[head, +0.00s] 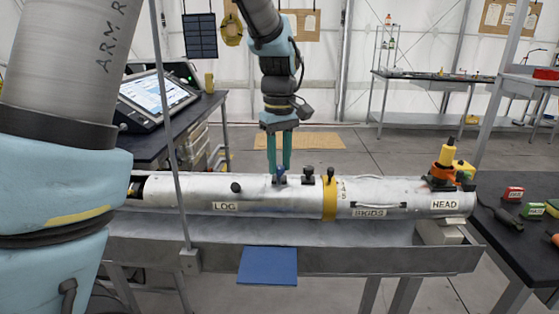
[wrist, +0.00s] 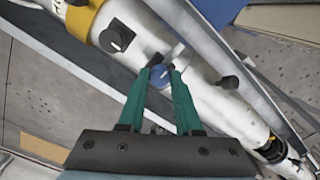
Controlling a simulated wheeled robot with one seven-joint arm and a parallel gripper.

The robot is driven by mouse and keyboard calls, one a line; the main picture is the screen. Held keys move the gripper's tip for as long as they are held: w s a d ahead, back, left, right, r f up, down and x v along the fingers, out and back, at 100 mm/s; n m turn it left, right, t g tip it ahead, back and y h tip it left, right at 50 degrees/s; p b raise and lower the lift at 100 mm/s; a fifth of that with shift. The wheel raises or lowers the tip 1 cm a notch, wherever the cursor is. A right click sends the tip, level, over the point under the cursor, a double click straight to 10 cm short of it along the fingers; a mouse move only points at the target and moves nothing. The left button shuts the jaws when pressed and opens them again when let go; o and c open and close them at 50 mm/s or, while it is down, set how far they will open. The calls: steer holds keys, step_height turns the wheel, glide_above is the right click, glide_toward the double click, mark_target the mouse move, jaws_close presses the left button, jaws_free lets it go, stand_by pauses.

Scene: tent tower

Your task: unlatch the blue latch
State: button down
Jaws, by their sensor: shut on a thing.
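The blue latch (head: 281,179) sits on top of the long silver cylinder (head: 200,190), just right of the "LOG" label in the head view. In the wrist view the blue latch (wrist: 160,76) shows as a round blue knob with a pale lever beside it. My gripper (head: 279,178) points straight down over it. Its two green fingers (wrist: 164,74) stand on either side of the blue knob and are shut on it. The fingers hide part of the latch in the head view.
Black knobs (head: 308,175) stand on the cylinder close to my gripper on both sides. A yellow band (head: 329,198) circles the cylinder to the right. The cylinder rests in a metal trough (head: 340,258) with a blue panel (head: 268,266) in front. A side table (head: 520,230) holds small blocks.

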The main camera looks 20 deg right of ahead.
mark_target(279, 167)
steer(key=c, duration=0.6)
jaws_free()
step_height(279, 167, up, 11)
steer(key=b, duration=0.1)
steer(key=shift+b, duration=0.35)
steer(key=shift+f, duration=0.1)
